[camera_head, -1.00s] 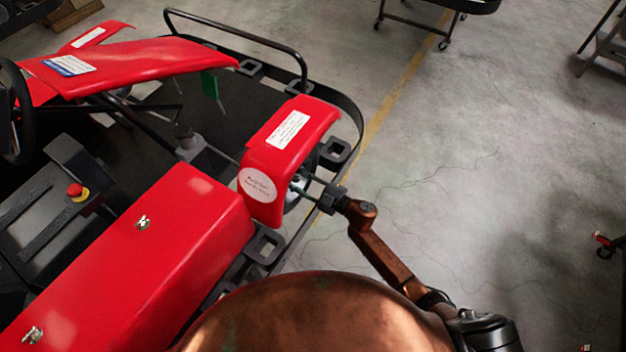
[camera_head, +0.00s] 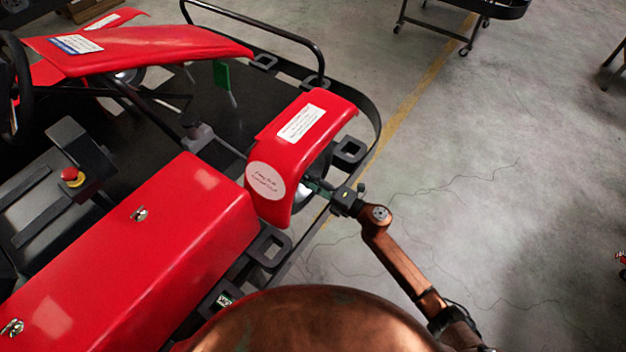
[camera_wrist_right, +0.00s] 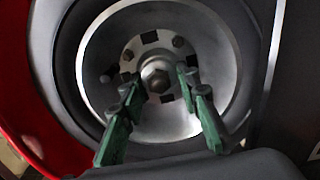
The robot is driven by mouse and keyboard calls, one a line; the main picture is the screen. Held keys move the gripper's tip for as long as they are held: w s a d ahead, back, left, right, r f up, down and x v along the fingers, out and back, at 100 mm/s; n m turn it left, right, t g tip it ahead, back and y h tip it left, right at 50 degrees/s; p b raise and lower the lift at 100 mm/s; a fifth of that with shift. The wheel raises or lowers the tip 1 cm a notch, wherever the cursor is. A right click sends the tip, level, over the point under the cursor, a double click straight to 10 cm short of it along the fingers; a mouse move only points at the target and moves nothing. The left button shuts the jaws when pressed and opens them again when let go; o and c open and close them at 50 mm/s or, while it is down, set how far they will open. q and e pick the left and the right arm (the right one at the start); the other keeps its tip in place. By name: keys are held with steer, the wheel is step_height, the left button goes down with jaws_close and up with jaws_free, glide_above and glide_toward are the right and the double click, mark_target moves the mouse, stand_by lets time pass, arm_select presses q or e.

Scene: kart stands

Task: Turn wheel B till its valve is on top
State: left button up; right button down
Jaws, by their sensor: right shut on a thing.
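A kart wheel (camera_wrist_right: 150,30) with a silver rim fills the right wrist view. Its hub has a large central nut (camera_wrist_right: 157,77) and several smaller bolts around it. A small dark stub (camera_wrist_right: 105,77) left of the hub may be the valve; I cannot be sure. My right gripper (camera_wrist_right: 157,82) has its green fingers on either side of the central nut, shut on it. In the head view the right gripper (camera_head: 322,188) reaches in beside the red fender (camera_head: 290,140), which hides most of the wheel. No wheel letter is readable. My left gripper is out of view.
A red side pod (camera_head: 130,250) and a black bumper rail (camera_head: 372,115) lie close around the wheel. A red emergency button (camera_head: 70,174) sits on the kart. A dark cart (camera_head: 465,12) stands at the back.

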steer(key=shift+s+f+n+b, duration=0.1)
steer(key=shift+f+n+b, duration=0.25)
steer(key=shift+n, duration=0.35)
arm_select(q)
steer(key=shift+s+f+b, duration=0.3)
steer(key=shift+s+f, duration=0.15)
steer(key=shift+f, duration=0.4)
arm_select(e)
steer(key=shift+n, duration=0.6)
steer(key=c, duration=1.8)
jaws_free()
steer(key=shift+s+r, duration=0.1)
